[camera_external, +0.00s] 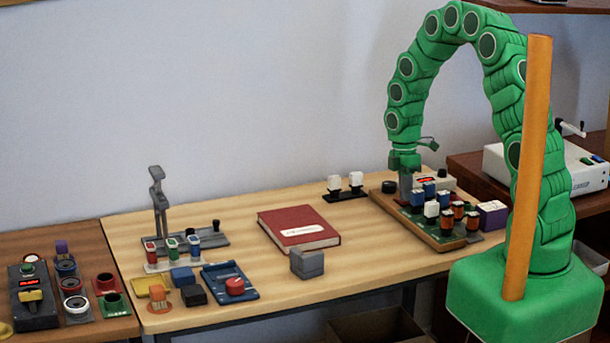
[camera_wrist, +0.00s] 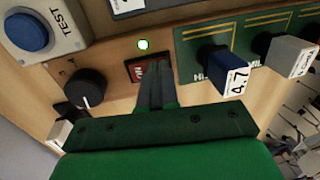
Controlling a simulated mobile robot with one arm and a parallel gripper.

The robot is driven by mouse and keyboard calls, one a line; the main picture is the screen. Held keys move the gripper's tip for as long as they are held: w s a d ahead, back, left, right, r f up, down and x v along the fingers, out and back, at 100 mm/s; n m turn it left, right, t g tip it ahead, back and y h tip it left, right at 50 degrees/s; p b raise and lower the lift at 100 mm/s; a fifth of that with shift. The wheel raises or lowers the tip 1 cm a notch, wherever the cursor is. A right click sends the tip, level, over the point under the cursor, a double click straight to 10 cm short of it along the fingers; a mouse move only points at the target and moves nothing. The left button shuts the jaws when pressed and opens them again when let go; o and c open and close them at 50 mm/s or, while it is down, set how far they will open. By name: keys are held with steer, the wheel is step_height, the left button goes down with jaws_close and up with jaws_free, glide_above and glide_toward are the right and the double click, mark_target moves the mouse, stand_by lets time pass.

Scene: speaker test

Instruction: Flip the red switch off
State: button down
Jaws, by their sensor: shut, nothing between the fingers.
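A red rocker switch (camera_wrist: 134,70) with white lettering sits in a dark frame on the wooden panel in the wrist view. My gripper's fingers partly cover its right side. My gripper (camera_wrist: 151,78) is shut with nothing between its fingers, and its tips are at the switch; I cannot tell whether they touch it. A small lit green-white lamp (camera_wrist: 143,44) is just above the switch. In the external view my gripper (camera_external: 405,184) points down at the back left of the wooden control board (camera_external: 388,205). I cannot make out the switch there.
A black knob (camera_wrist: 85,88) and a blue TEST button (camera_wrist: 27,31) are left of the switch. A blue "4.7" block (camera_wrist: 231,76) and a white block (camera_wrist: 290,56) stand close on the right. A red book (camera_external: 299,228) lies left of the board.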

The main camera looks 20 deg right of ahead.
stand_by(0.3)
steer(key=shift+s+f+t, duration=0.15)
steer(key=shift+f+t, duration=0.15)
steer(key=shift+w+r, duration=0.2)
steer(key=shift+w, duration=0.65)
step_height(320, 180, up, 14)
steer(key=w, duration=0.2)
stand_by(0.5)
stand_by(0.3)
